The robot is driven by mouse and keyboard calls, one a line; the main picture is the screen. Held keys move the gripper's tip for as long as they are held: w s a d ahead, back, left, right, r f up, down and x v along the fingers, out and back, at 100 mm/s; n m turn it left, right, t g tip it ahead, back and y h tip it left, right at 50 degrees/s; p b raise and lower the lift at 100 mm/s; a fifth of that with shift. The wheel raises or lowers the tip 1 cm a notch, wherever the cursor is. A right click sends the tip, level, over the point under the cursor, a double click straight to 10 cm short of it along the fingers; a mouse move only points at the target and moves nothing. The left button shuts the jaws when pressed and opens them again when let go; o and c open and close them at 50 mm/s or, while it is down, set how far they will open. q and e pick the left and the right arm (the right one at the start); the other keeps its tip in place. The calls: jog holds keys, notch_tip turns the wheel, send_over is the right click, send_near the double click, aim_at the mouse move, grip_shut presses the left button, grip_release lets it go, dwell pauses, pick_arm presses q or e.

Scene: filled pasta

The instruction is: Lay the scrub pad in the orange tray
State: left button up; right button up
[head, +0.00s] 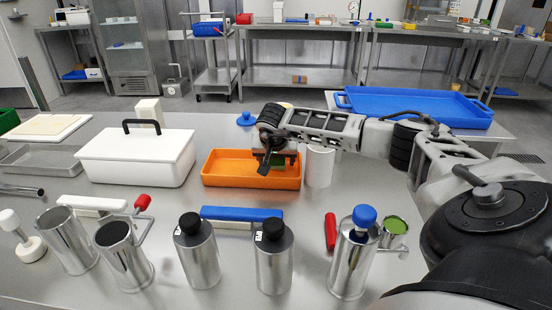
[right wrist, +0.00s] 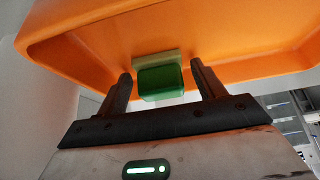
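The orange tray (head: 225,180) sits on the steel table, near its middle. The green scrub pad (head: 278,160) is in the tray, partly hidden under my right gripper. My right gripper (head: 270,163) reaches down into the tray from the right. In the right wrist view, the pad (right wrist: 161,83) lies between the two spread fingers of the gripper (right wrist: 160,70), with a narrow gap on each side. The tray (right wrist: 225,35) fills the top of that view. My left gripper is not in view.
A white lidded box (head: 135,160) stands left of the tray, and a white cylinder (head: 319,167) stands close at its right. Steel bottles, including one with a blue cap (head: 353,255), stand in front. A blue tray (head: 415,106) is behind my right arm.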

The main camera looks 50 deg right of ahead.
jog(key=v, duration=1.2)
jog(key=shift+p, duration=0.35)
jog(key=shift+w, duration=0.1)
